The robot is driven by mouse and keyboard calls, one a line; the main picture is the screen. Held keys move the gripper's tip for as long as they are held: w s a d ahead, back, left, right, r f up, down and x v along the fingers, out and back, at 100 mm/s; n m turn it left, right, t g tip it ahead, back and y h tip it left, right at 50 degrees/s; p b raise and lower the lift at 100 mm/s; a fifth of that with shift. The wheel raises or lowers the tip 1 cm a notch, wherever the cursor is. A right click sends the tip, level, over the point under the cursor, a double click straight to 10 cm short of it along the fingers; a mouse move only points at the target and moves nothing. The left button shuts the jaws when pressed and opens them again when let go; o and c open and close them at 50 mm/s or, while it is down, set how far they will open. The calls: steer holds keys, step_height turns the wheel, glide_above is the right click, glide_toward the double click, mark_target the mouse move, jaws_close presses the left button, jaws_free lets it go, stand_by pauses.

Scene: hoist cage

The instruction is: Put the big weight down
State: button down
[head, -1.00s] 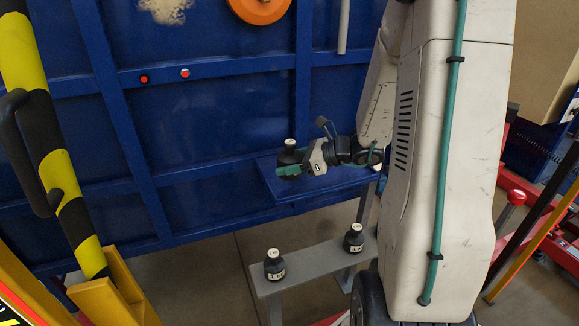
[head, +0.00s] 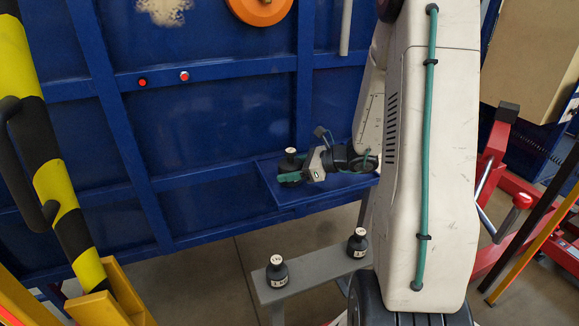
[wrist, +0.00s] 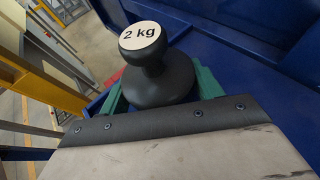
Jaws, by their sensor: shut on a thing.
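The big weight (head: 290,161) is black with a white top marked "2 kg". It also shows upright in the wrist view (wrist: 150,78). My gripper (head: 291,177) is shut on it, with green fingers on both sides of its body. The weight is over the blue shelf (head: 325,197) on the blue wall, near the shelf's left part. I cannot tell whether its base touches the shelf; the fingers and my wrist hide its lower edge.
Two smaller dark weights, a left one (head: 277,272) and a right one (head: 357,243), stand on a grey bench (head: 315,272) below the shelf. A yellow and black striped post (head: 58,185) stands at the left. The shelf's front is bare.

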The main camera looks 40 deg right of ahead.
steer(key=shift+c, duration=1.5)
jaws_free()
steer(key=shift+f, duration=0.15)
